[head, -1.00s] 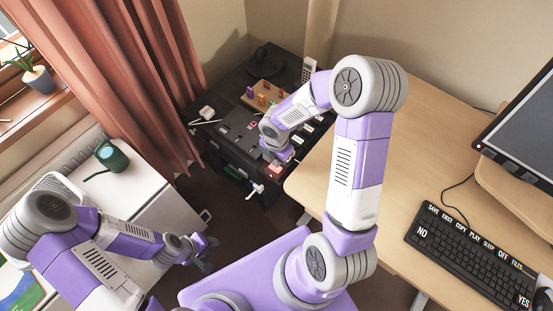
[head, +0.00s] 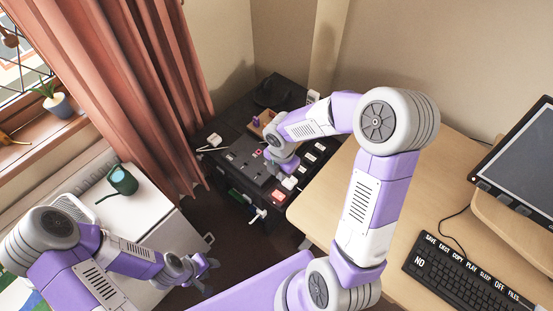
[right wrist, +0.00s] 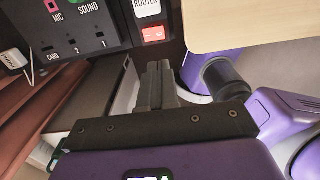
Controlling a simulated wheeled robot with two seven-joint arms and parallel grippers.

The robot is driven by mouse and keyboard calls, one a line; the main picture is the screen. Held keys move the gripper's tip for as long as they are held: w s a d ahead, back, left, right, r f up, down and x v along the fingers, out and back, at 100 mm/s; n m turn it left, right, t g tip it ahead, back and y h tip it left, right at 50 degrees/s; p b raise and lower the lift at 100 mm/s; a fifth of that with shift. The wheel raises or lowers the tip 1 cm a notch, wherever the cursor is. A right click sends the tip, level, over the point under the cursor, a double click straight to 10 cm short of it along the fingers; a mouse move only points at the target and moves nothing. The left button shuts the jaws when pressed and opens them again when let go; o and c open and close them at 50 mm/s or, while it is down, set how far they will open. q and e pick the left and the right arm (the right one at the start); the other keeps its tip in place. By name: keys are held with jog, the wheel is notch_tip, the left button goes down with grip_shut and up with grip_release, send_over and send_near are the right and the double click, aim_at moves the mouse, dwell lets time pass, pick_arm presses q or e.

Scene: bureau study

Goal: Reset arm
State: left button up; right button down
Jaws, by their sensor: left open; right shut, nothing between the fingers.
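My right arm reaches from the bottom of the head view over the wooden desk to the black cabinet. My right gripper (head: 287,166) is small there, just above the cabinet's front edge, and its fingertips are hard to make out. In the right wrist view its two grey fingers (right wrist: 157,84) are together, with nothing between them. My left gripper (head: 202,271) is open and empty at the lower left, beside the white cabinet.
The black cabinet (head: 232,135) carries a socket panel (right wrist: 80,30), a ROUTER label (right wrist: 146,7) and a red switch (right wrist: 153,34). A green watering can (head: 122,181) stands on the white cabinet (head: 165,215). The desk (head: 320,205) holds a keyboard (head: 455,275) and a monitor (head: 525,150).

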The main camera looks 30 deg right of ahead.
jog(key=shift+f, duration=0.1)
jog(key=s+a+f+m+y, duration=0.2)
jog(key=s+a+f+m, duration=0.3)
jog(key=f+m, duration=0.4)
jog(key=s+a+f+m+y, duration=0.2)
jog(key=s+a+f+m, duration=0.4)
jog(key=f+m, duration=0.4)
jog(key=a+m, duration=0.1)
jog(key=m, duration=0.5)
jog(key=shift+s+a+t, duration=0.15)
jog(key=shift+a+t, duration=0.2)
jog(key=shift+t, duration=0.05)
